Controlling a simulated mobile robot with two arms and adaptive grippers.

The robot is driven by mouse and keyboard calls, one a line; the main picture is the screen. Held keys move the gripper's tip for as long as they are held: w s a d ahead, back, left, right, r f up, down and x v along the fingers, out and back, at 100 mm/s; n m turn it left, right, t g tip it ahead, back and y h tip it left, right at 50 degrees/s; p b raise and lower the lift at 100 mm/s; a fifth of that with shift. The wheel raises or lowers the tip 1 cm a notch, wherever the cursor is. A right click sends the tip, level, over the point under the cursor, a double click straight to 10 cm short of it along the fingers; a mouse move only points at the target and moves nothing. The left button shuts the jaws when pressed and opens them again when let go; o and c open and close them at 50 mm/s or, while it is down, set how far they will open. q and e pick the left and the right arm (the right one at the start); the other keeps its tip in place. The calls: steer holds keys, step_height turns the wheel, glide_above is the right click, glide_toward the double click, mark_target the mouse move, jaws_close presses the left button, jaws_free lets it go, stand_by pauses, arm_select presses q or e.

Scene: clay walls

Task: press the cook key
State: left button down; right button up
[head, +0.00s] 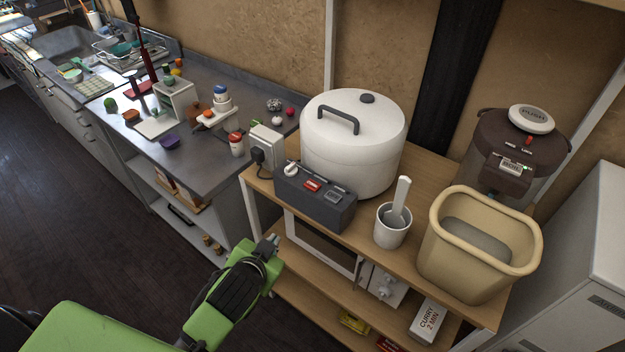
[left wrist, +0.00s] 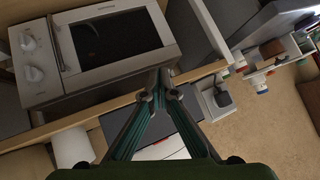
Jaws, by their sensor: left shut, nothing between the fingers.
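A large white rice cooker (head: 352,140) stands on the wooden shelf unit. A dark control box (head: 314,200) is at its front, with a red key (head: 312,185), a grey key or panel (head: 332,196) and a white knob (head: 291,169) on top. I cannot read which is the cook key. My left gripper (head: 273,241) is shut and empty, in front of and lower than the control box, apart from it. In the left wrist view its fingertips (left wrist: 160,84) meet, and part of the dark box (left wrist: 125,118) shows behind the fingers. My right gripper is out of view.
A white cup with a handled tool (head: 391,229) and a beige bin (head: 434,262) stand right of the box. A white socket box with a plug (head: 266,145) is at its left. A microwave (left wrist: 115,45) sits on the shelf below. A cluttered counter (head: 200,160) lies left.

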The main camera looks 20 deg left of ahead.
arm_select(q)
steer(key=w+d+r+m+t+h, duration=0.1)
steer(key=w+d+r+m+t, duration=0.15)
steer(key=r, duration=0.65)
steer(key=w+d+r+m+t+h, duration=0.2)
steer(key=w+r+t, duration=0.2)
steer(key=r, duration=0.5)
steer(key=w+d+r+m+t+h, duration=0.1)
steer(key=w+d+r+m+t, duration=0.2)
steer(key=r, duration=0.7)
steer(key=d+r+m+h, duration=0.7)
steer(key=r+m+h, duration=0.1)
steer(key=h, duration=0.1)
steer(key=s+d+m+g+h, duration=0.4)
steer(key=d+m+g+h, duration=0.25)
steer(key=m+g, duration=0.4)
step_height(320, 180, down, 8)
steer(key=w+a+m+g+y, duration=0.1)
steer(key=m+g+y, duration=0.1)
steer(key=m+y, duration=0.35)
steer(key=w+a+f+y, duration=0.2)
steer(key=a+y, duration=0.1)
steer(key=a, duration=0.4)
steer(key=w+a+f+y, duration=0.3)
steer(key=a, duration=0.4)
steer(key=shift+w+a+f+y, duration=0.25)
steer(key=shift+a+f+y, duration=0.05)
steer(key=shift+f+y, duration=0.1)
steer(key=shift+f, duration=0.1)
